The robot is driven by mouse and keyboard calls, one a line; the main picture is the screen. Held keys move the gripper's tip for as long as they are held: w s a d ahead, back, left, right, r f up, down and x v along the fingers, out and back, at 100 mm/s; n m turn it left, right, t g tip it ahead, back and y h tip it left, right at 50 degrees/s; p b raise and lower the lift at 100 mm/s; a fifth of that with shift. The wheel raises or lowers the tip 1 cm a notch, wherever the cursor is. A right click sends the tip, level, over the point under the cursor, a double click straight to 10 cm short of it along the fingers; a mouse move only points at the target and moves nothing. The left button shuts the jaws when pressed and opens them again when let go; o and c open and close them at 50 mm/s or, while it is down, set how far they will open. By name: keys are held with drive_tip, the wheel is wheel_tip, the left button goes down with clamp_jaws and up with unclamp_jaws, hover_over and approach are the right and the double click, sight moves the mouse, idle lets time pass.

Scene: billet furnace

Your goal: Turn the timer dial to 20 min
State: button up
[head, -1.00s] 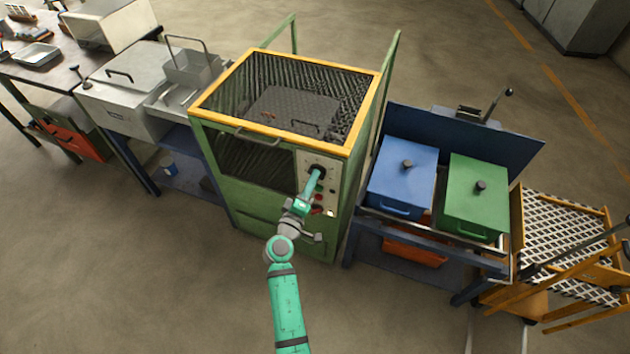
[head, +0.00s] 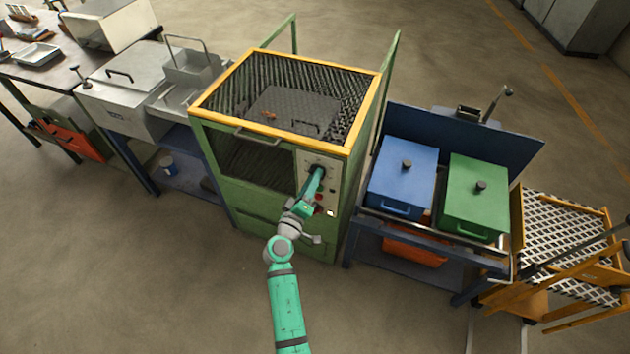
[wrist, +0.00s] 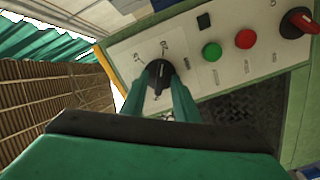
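The timer dial (wrist: 158,76) is a black knob on the pale control panel (wrist: 220,67) of the furnace. A white pointer line on it points up and slightly right in the wrist view, toward a printed mark that I cannot read surely. My gripper (wrist: 160,82) has its two green fingers on either side of the knob, apparently closed against it. In the head view my gripper (head: 317,176) reaches the panel from the front, and its tips hide most of the dial. The furnace (head: 262,215) is a green cabinet with a yellow top frame.
A green button (wrist: 212,51), a red button (wrist: 245,39) and a red-and-black knob (wrist: 298,22) share the panel close to my fingers. A bench with a blue box (head: 403,175) and a green box (head: 474,200) stands right of the furnace. The floor in front is clear.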

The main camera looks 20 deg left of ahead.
drive_tip(key=s, duration=1.1)
drive_tip(key=shift+a, duration=0.2)
drive_tip(key=s+d+f+m+g+y, duration=0.1)
drive_tip(key=s+d+f, duration=0.25)
drive_tip(key=s, duration=0.25)
drive_tip(key=s+d+f+m+g+y, duration=0.1)
drive_tip(key=s+d+f+g, duration=0.1)
drive_tip(key=s+d+f, duration=0.3)
drive_tip(key=s+d+f+m+g, duration=0.1)
drive_tip(key=s+d+m, duration=0.15)
drive_tip(key=s, duration=0.45)
drive_tip(key=s+d+r+m+t+h, duration=0.1)
drive_tip(key=s+d+r+m, duration=0.6)
drive_tip(key=s+d+r, duration=0.3)
drive_tip(key=s+r, duration=0.3)
drive_tip(key=s, duration=0.2)
drive_tip(key=shift+s+r, duration=0.2)
drive_tip(key=shift+s, duration=0.2)
